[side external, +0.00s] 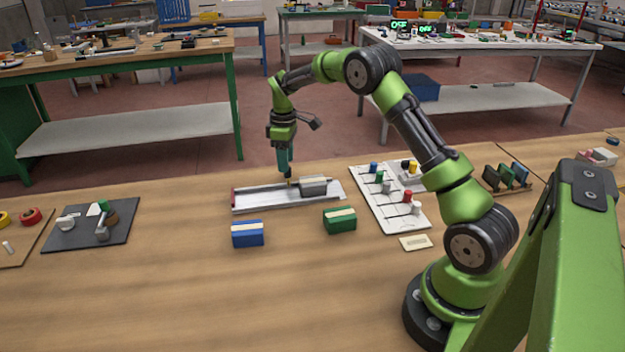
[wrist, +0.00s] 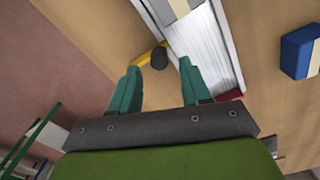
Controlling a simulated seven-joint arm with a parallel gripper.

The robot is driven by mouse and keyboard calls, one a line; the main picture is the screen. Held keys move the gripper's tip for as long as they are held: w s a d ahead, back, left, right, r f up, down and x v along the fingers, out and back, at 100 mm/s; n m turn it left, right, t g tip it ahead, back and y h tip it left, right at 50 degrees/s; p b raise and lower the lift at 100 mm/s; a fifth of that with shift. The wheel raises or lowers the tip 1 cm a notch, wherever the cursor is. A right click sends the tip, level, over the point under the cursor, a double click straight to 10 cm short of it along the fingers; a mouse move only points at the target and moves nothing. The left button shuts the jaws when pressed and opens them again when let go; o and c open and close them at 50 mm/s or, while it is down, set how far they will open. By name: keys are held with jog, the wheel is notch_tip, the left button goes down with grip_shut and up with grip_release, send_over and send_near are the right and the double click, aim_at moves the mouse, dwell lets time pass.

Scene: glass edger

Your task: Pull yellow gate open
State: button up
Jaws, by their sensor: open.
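The yellow gate (wrist: 148,60) is a small yellow bar at the edge of a pale metal track (wrist: 205,45), with a dark round knob (wrist: 159,57) at it. In the side view only a small bit of the yellow (side external: 291,182) shows by my fingertips, beside a grey block (side external: 314,187) on the track (side external: 262,197). My gripper (side external: 286,174) points down at the track's far edge. In the wrist view my gripper (wrist: 158,66) has its two teal fingers apart, with the knob in line with the gap between them. Contact cannot be told.
A blue block (side external: 247,233) and a green block (side external: 340,220) stand in front of the track. The track has a red end (side external: 233,198). A white board with coloured pegs (side external: 390,205) lies to the right, a dark mat (side external: 80,225) to the left.

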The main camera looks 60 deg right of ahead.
notch_tip(320, 180, up, 15)
jog(key=shift+f, duration=0.15)
dwell(0.4)
jog(key=s+a+r+m+t+y, duration=0.1)
jog(key=s+a+m+t, duration=0.2)
jog(key=s+a, duration=0.7)
jog(key=s+a+r+m+t+y, duration=0.1)
jog(key=s+a+m+t, duration=0.3)
jog(key=s+a, duration=0.7)
jog(key=s+r+m, duration=0.1)
jog(key=s, duration=0.5)
jog(key=shift+a+r+m, duration=0.15)
jog(key=shift+a+m, duration=0.1)
jog(key=shift+m, duration=0.05)
